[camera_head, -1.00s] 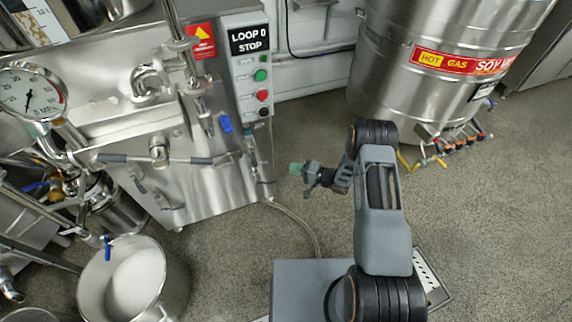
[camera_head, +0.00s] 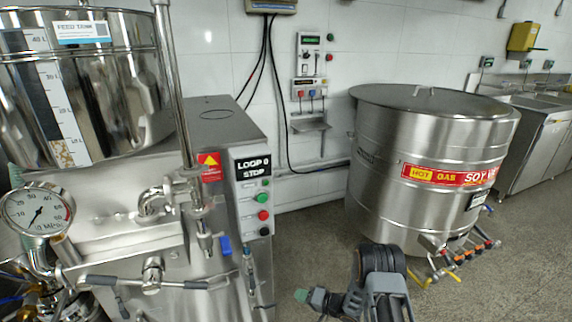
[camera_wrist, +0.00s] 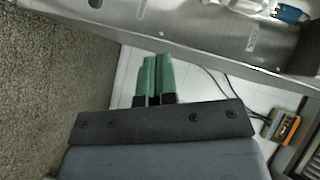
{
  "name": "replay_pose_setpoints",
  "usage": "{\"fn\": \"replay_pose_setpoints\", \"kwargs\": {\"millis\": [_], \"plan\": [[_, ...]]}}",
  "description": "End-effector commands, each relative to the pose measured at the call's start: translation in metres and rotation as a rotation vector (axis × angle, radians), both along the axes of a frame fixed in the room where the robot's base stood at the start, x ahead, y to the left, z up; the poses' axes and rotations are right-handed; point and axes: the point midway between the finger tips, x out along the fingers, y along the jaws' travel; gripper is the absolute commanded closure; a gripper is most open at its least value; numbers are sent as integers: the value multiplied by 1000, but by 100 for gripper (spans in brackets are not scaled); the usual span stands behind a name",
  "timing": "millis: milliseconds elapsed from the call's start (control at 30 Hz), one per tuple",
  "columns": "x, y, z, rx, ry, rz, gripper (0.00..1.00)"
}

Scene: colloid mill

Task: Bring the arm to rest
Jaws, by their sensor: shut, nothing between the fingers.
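My gripper (camera_head: 301,296) shows low in the head view, in front of the mill cabinet and left of the soy tank. Its green fingertips point left toward the cabinet. In the wrist view the green fingers (camera_wrist: 154,78) lie side by side, shut, with nothing between them. My arm is folded, with only its upper part showing at the bottom edge of the head view.
The steel mill (camera_head: 150,232) with a gauge (camera_head: 38,212), feed tank (camera_head: 95,90) and control panel (camera_head: 254,195) stands at left. The large soy tank (camera_head: 425,165) with valves stands at right. Speckled floor (camera_head: 530,250) at the right is clear.

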Motion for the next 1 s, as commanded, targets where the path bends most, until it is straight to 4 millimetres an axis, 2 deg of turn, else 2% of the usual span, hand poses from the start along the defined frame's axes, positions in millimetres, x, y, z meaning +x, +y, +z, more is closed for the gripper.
{"fn": "replay_pose_setpoints", "kwargs": {"millis": [67,100,133,167,267,367,400,467,500,567,600,800,900,1000], "plan": [[-4,-16,-33,-209,-1,-50,100],[-6,-28,-44,-332,2,-71,100],[-5,-39,-48,-430,3,-86,100],[-4,-50,-45,-527,6,-97,100],[-7,-89,-17,-829,44,-108,100],[-21,-123,39,-1081,125,-84,100],[-31,-134,66,-1160,169,-67,100],[-48,-146,107,-1250,236,-35,100],[-61,-151,135,-1292,283,-12,100],[-82,-155,176,-1332,346,24,100],[-97,-155,203,-1346,386,47,100],[-170,-139,331,-1315,503,143,100],[-201,-126,385,-1267,508,157,100],[-222,-115,429,-1222,481,132,100]]}}
